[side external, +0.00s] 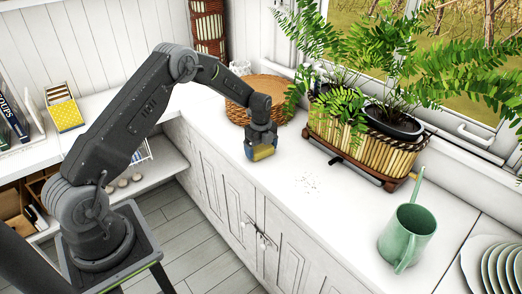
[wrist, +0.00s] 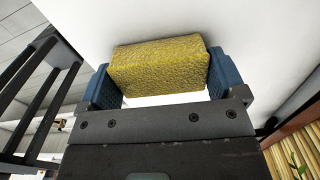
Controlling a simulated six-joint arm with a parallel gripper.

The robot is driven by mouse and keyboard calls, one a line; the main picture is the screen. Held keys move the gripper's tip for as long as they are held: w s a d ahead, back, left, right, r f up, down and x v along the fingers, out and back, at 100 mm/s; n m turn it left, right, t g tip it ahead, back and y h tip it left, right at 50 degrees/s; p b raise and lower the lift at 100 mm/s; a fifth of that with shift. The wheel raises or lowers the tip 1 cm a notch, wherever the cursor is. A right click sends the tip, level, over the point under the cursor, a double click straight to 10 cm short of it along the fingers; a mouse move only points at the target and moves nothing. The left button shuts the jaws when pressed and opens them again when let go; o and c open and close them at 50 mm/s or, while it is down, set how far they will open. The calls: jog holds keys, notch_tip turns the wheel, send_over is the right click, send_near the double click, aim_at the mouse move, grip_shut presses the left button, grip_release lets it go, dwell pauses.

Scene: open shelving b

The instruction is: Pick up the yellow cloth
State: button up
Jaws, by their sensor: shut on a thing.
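The yellow cloth (wrist: 160,66) is a folded, textured yellow block held between the two blue fingers of my gripper (wrist: 163,80) in the wrist view. My gripper is shut on it, with one finger against each end. In the side external view my gripper (side external: 262,150) is over the white counter near its front edge, and the yellow cloth (side external: 264,153) shows at its fingertips. I cannot tell whether the cloth touches the counter.
A bamboo planter (side external: 362,145) with ferns stands to the right of my gripper, and a round wicker basket (side external: 262,88) behind it. A green watering can (side external: 408,233) and stacked white plates (side external: 492,265) are at the front right.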

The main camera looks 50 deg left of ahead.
aim_at(259, 147)
jog(key=shift+r, duration=0.15)
jog(key=r, duration=0.4)
jog(key=shift+s+a+r, duration=0.2)
jog(key=shift+a, duration=0.05)
jog(key=s+a+r, duration=0.6)
jog(key=s+a, duration=0.1)
jog(key=a, duration=0.1)
jog(key=shift+s+r, duration=0.2)
jog(key=shift+s, duration=0.2)
